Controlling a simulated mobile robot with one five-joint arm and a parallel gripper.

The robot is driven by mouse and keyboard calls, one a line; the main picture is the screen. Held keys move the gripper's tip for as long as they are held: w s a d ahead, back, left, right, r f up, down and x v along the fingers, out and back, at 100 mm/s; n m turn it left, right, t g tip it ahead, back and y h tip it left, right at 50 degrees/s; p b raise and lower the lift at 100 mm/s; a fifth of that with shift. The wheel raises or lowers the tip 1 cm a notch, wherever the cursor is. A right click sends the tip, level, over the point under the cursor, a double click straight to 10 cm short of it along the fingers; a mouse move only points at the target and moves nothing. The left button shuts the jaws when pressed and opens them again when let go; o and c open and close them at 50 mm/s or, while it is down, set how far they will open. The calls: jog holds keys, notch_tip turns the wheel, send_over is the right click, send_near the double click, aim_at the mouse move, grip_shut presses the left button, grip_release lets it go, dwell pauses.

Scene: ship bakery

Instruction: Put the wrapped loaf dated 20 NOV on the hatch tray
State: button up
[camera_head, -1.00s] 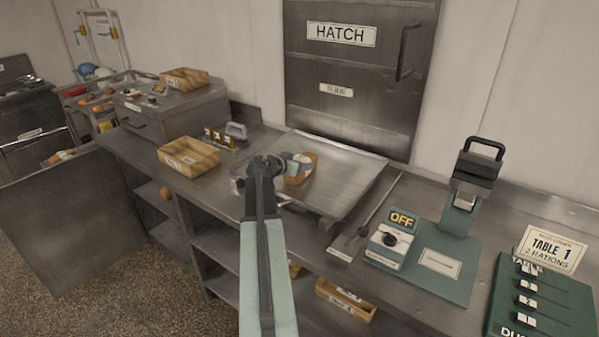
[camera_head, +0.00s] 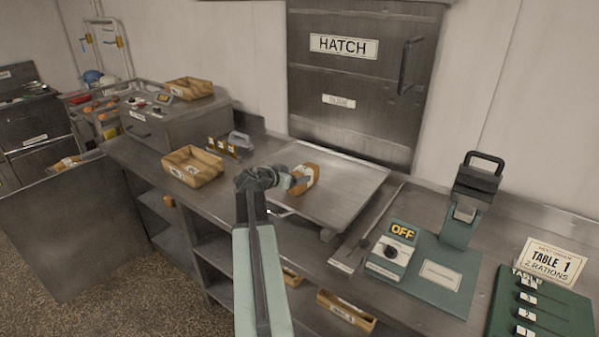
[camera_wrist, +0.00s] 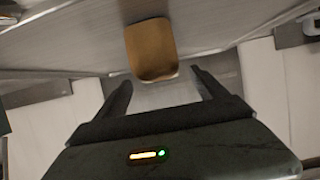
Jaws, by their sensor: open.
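A brown loaf with a pale band (camera_head: 304,178) rests on the hatch tray (camera_head: 345,190), a flat metal tray below the hatch. The loaf also shows in the wrist view (camera_wrist: 151,48), just beyond the fingertips and apart from them. No date can be read on it in these frames. My gripper (camera_head: 285,180) is at the tray's left side, close beside the loaf. In the wrist view my gripper (camera_wrist: 160,85) is open, with its two fingers spread and nothing between them.
The closed hatch (camera_head: 358,80) stands behind the tray. A wooden box (camera_head: 192,170) sits on the counter to the left. A green device marked OFF (camera_head: 425,265) stands to the right. The tray's right part is clear.

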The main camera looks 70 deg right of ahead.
jog(key=p+v, duration=0.1)
jog(key=v, duration=0.5)
jog(key=shift+p, duration=0.3)
